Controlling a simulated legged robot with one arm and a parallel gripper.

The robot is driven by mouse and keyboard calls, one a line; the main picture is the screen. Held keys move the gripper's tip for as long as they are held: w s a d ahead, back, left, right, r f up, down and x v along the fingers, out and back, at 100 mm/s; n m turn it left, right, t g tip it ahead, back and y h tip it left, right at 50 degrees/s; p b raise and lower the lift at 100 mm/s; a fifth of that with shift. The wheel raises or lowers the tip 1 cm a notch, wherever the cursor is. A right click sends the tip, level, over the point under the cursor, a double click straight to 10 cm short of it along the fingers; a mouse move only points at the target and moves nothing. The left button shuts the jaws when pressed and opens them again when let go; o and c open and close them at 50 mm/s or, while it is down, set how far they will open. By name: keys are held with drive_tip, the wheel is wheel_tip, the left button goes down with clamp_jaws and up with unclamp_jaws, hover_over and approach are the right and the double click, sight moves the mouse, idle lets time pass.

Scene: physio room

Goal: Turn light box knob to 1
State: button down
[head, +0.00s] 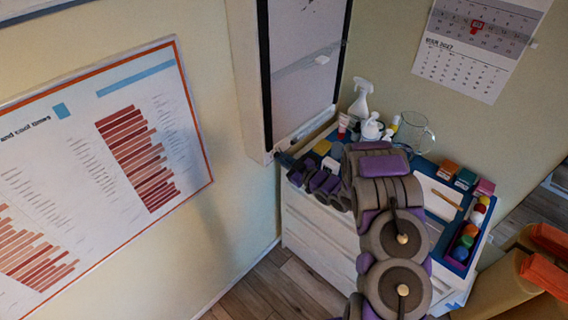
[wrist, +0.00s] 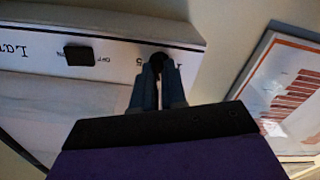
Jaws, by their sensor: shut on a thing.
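The light box (head: 252,85) hangs on the wall in the head view, its panel a dull grey. Its lower edge strip (wrist: 120,38) shows upside down in the wrist view, with a black rocker switch (wrist: 79,56) marked OFF and ON. The small dark knob (wrist: 159,58) is on the same strip, to the right of the switch. My gripper (wrist: 157,72) is shut on the knob, one finger on each side. A "5" is printed beside it; the other marks and the knob's pointer are hidden or too dark to read. In the head view my gripper (head: 284,157) is at the box's lower corner.
A white drawer cabinet (head: 318,243) with a blue top stands below the box. It carries a spray bottle (head: 361,98), a glass jug (head: 415,132), small boxes and coloured balls. A chart (head: 110,150) hangs on the left wall.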

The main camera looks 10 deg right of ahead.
drive_tip(key=shift+s+a+f+n+b, duration=0.1)
drive_tip(key=shift+f+n+b, duration=0.1)
drive_tip(key=shift+n+b, duration=2.25)
drive_tip(key=shift+f+n+b, duration=0.15)
drive_tip(key=shift+n+b, duration=1.1)
drive_tip(key=shift+n, duration=2.3)
drive_tip(key=c, duration=1.2)
unclamp_jaws()
drive_tip(key=shift+r, duration=0.1)
drive_tip(key=shift+p+v, duration=1.85)
drive_tip(key=shift+v, duration=6.85)
